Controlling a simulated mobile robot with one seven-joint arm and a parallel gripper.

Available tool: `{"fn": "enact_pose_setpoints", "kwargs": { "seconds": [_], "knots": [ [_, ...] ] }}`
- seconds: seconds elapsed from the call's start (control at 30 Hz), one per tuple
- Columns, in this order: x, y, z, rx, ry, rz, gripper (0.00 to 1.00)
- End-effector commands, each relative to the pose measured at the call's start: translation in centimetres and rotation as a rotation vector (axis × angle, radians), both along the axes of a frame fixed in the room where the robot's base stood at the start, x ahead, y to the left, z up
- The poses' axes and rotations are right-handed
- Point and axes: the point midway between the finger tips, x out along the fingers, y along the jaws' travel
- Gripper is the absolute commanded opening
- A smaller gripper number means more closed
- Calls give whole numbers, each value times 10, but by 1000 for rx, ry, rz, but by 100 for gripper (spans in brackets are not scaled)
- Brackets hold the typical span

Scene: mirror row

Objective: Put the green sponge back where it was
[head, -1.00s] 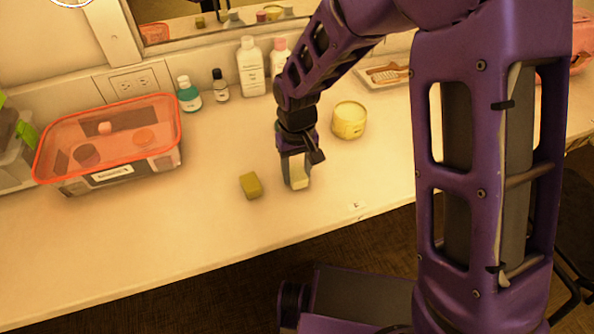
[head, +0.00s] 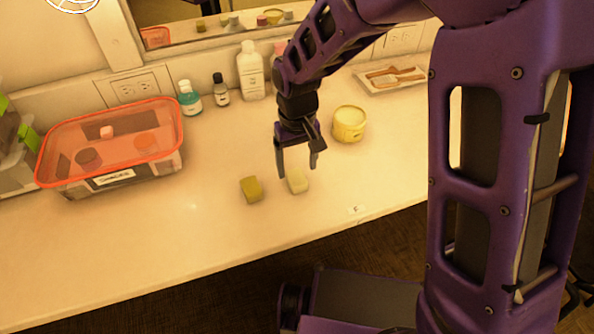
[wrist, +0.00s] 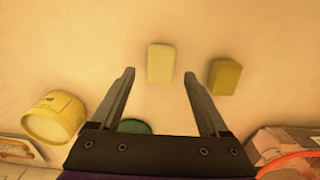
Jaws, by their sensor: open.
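An olive-green block (head: 251,189), which looks like the green sponge under this warm light, lies on the counter. It also shows at the right in the wrist view (wrist: 224,77). A pale cream block (head: 298,181) lies just to its right in the head view, with a small gap between them. The pale block also shows in the wrist view (wrist: 160,64), beyond the fingertips. My gripper (head: 298,170) is open and empty, just above and behind the pale block.
A yellow tub (head: 349,124) stands to the right. A red-rimmed bin (head: 108,178) stands at the left. Bottles (head: 250,72) line the wall. A green round thing (wrist: 133,127) is partly hidden by my gripper. The counter's front is clear beside a small label (head: 356,210).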

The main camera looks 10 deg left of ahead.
Motion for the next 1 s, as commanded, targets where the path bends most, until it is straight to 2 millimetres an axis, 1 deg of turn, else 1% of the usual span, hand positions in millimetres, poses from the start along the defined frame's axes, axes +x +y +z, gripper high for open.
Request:
{"fn": "enact_pose_setpoints", "kwargs": {
  "seconds": [0.03, 0.2, 0.3, 0.4, 0.57, 1.0],
  "knots": [
    [1, 0, 16, 3, -4, -1, 78],
    [1, 1, 50, 3, -3, 1, 78],
    [0, 1, 64, 2, -3, 1, 78],
    [0, 1, 74, 1, -2, 1, 78],
    [0, 0, 79, 1, 1, 1, 78],
    [0, 1, 79, 2, -1, -1, 78]
  ]
}}
